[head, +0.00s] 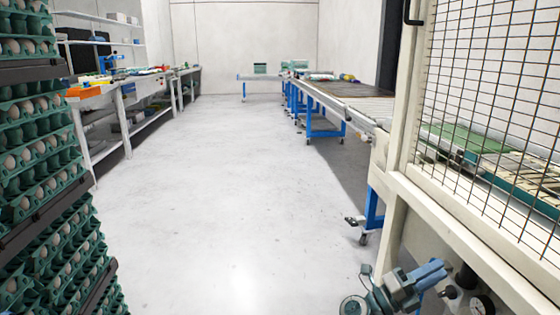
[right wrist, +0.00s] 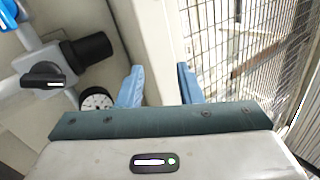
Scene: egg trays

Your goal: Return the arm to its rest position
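My right gripper (head: 433,272) is at the bottom right of the head view, in front of the pale machine frame and clear of the egg trays. In the right wrist view its two blue fingers (right wrist: 158,84) stand apart, with nothing between them. My left gripper is not in view. Green egg trays (head: 45,135) holding brown and pale eggs are stacked along the left edge of the head view.
A pale frame with a wire mesh guard (head: 490,90) stands close on the right. A pressure gauge (right wrist: 97,100) and black knob (right wrist: 43,75) are near my gripper. A conveyor (head: 345,97) runs behind. Shelving (head: 125,120) stands at left. The middle floor (head: 220,190) is clear.

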